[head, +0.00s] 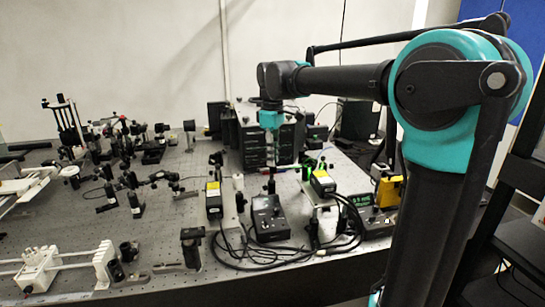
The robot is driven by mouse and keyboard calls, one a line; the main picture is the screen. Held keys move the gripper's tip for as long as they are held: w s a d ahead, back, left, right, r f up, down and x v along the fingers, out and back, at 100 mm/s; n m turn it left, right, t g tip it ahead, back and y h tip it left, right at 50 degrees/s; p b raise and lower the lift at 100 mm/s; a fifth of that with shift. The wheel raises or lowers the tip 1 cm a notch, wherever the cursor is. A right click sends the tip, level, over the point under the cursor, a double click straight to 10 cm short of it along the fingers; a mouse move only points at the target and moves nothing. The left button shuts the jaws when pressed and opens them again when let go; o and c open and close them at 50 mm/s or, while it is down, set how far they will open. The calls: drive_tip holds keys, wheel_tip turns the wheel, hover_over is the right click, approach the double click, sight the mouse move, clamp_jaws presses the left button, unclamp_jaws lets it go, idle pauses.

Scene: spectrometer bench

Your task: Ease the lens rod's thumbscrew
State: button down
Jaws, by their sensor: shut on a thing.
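My gripper (270,158) hangs down from the end of my arm over the middle-right part of the optical bench, in front of a stack of black instrument boxes. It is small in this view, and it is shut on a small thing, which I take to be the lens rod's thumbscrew. The thumbscrew itself is too small and covered to make out. A short dark post (271,185) stands just below the fingertips; I cannot tell for sure whether it is the lens rod.
The perforated bench (165,228) carries many posts and mounts. Yellow-labelled boxes (214,200) stand at each side below the gripper. A black control box (268,217) with looping cables (290,262) lies in front. The black box stack (258,143) stands close behind.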

drive_tip(key=c, duration=1.5)
unclamp_jaws()
wheel_tip(320, 180, up, 12)
